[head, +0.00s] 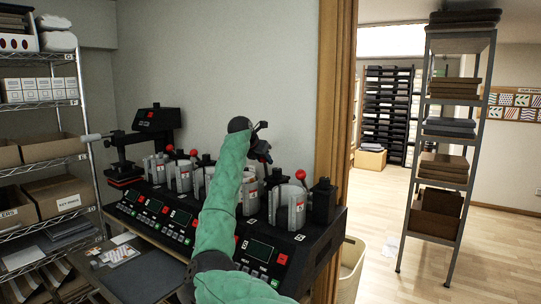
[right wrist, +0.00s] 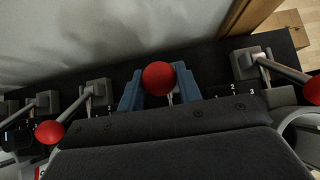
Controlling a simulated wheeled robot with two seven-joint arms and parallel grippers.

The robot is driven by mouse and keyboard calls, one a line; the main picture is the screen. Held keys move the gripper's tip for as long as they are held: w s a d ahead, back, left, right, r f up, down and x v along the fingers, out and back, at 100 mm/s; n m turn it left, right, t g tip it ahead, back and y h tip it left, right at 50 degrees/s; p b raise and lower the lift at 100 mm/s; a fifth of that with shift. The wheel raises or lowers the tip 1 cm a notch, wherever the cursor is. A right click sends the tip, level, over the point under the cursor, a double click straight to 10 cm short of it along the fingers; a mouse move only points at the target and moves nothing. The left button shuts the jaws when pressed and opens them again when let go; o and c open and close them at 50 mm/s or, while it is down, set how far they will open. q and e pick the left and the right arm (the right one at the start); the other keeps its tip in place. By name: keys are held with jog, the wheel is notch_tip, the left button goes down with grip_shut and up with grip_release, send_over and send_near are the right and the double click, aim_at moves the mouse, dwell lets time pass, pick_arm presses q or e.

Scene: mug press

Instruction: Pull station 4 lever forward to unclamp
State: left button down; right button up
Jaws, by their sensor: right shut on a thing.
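My right gripper (head: 262,152) reaches over the back of the black mug press (head: 310,245) in the head view. In the right wrist view its two blue fingers (right wrist: 160,95) are shut around a lever just under its red ball knob (right wrist: 158,78). My green arm hides much of the press around this lever in the head view, and I cannot read its station number. Neighbouring levers with red knobs stand to its left (right wrist: 50,131) and right (right wrist: 312,90); their knobs sit lower in the wrist view than the held one. My left gripper is not in view.
Silver mug clamps (head: 291,207) line the press front above its panels. A separate black press (head: 150,140) stands at the left end. Wire shelving (head: 40,155) is at far left. A wooden door frame (head: 335,90) rises close to the right. Open floor (head: 490,265) lies beyond.

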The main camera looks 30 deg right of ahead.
jog(key=shift+a, duration=0.1)
jog(key=shift+s+a+f+b, duration=0.2)
jog(key=shift+a+b, duration=0.15)
jog(key=shift+a, duration=0.15)
jog(key=shift+s+a+f+b, duration=0.2)
jog(key=shift+a+b, duration=0.15)
jog(key=shift+a, duration=0.15)
jog(key=o, duration=0.7)
jog(key=shift+r, duration=0.1)
jog(key=shift+s+a+r+p, duration=0.1)
jog(key=shift+a+r, duration=0.1)
jog(key=shift+r, duration=0.85)
jog(key=shift+s+a+r+p, duration=0.1)
jog(key=shift+a+r+p, duration=0.1)
jog(key=shift+r, duration=0.85)
jog(key=shift+s+a+r+p, duration=0.1)
jog(key=shift+a+r, duration=0.1)
jog(key=shift+r, duration=0.85)
jog(key=shift+v, duration=3.05)
